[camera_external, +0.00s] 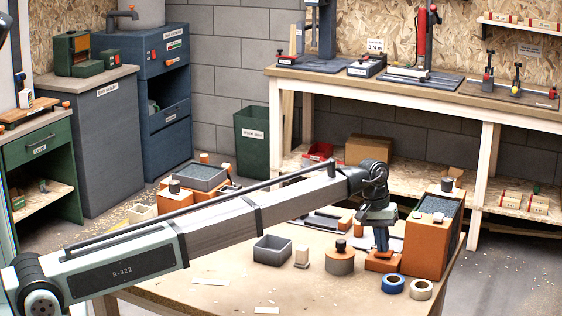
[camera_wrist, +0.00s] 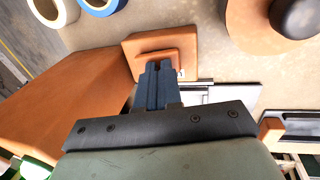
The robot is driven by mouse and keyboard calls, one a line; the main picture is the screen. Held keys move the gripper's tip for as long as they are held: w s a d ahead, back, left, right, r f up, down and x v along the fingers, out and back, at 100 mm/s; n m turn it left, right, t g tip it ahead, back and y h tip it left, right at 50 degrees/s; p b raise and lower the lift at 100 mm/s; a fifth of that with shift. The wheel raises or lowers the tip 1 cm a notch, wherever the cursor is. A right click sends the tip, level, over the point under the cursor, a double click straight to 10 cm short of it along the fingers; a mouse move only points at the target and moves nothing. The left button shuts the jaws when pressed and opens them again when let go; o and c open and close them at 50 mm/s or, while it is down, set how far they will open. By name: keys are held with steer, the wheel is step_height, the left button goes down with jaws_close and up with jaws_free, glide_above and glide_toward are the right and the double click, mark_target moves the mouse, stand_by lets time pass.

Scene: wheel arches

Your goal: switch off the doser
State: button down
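An orange box (camera_external: 428,246) with grey granules in its top stands at the right of the front table. It is probably the doser, but no readable label confirms this. It also shows as a large orange side in the wrist view (camera_wrist: 70,95). A low orange block (camera_external: 382,262) with a raised top piece sits against its foot; the block also shows in the wrist view (camera_wrist: 165,50). My gripper (camera_external: 382,248) points down over this block. Its two blue fingers (camera_wrist: 160,68) are close together with nothing visible between them. The fingertips overlap the raised piece; contact cannot be told.
The front table middle is mostly clear.

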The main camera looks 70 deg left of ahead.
step_height(320, 180, up, 14)
steer(key=s+a, duration=0.2)
steer(key=shift+f, duration=0.15)
stand_by(0.4)
steer(key=shift+w+d+r, duration=0.25)
steer(key=shift+w+d, duration=0.1)
steer(key=shift+d, duration=0.2)
steer(key=f, duration=0.4)
steer(key=w+d+f, duration=0.1)
steer(key=f, duration=0.4)
steer(key=w+d+f, duration=0.1)
steer(key=f, duration=0.3)
steer(key=shift+f, duration=0.35)
